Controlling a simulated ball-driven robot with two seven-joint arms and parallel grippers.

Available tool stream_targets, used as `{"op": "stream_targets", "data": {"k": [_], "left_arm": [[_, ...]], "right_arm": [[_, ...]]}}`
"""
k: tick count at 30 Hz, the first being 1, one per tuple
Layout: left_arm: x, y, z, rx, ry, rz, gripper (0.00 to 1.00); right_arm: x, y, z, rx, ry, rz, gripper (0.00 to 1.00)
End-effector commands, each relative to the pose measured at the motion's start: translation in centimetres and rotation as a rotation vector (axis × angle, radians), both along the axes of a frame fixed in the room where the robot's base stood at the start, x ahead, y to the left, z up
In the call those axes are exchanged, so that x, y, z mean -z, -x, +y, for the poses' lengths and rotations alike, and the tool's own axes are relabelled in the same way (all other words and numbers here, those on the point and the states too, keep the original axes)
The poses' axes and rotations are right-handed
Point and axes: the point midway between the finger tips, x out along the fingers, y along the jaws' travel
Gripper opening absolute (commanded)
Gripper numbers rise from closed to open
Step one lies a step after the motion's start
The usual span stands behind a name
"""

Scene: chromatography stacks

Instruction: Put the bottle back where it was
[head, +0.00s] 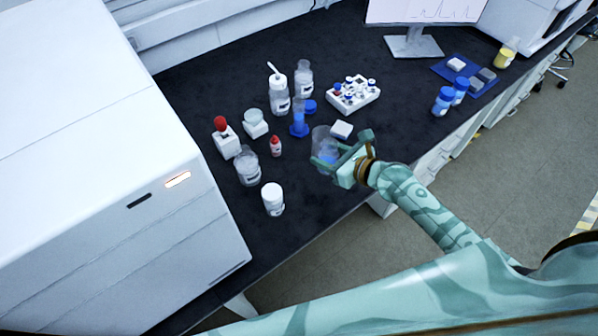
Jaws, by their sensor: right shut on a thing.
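My right gripper (340,155) reaches in from the right, at the front edge of the dark bench. It is shut on a clear bottle (321,137) with something blue in its lower part. The bottle looks about upright; its lower side is partly hidden by the gripper, and I cannot tell whether its base touches the bench. My left gripper is not in view.
The dark bench (390,88) holds a white vial rack (353,95), clear bottles (303,78), a blue-based cylinder (299,122), a small white box (342,130), a red dropper bottle (276,146) and a white jar (273,199). A white instrument (90,150) stands left.

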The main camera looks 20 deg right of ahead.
Motion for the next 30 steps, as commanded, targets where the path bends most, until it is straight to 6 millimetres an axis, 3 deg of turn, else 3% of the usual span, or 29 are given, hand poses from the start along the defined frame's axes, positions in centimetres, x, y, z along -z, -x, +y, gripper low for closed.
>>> {"op": "stream_targets", "data": {"k": [3,6,10,17,24,30], "left_arm": [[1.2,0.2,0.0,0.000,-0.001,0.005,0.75],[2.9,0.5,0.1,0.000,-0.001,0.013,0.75],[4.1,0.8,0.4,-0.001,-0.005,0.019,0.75],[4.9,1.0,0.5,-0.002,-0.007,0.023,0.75],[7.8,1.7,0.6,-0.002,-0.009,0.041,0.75],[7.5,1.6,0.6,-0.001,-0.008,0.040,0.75]], "right_arm": [[1.7,-2.1,2.5,0.000,-0.005,0.000,0.22],[4.1,-3.0,3.7,-0.001,-0.002,0.003,0.22],[5.9,-4.0,4.9,-0.001,-0.001,0.003,0.22],[7.0,-4.8,5.9,-0.001,0.000,0.000,0.22],[10.8,-5.1,6.1,0.000,0.002,0.003,0.22],[10.4,-5.1,6.1,0.000,0.000,0.000,0.22]]}}
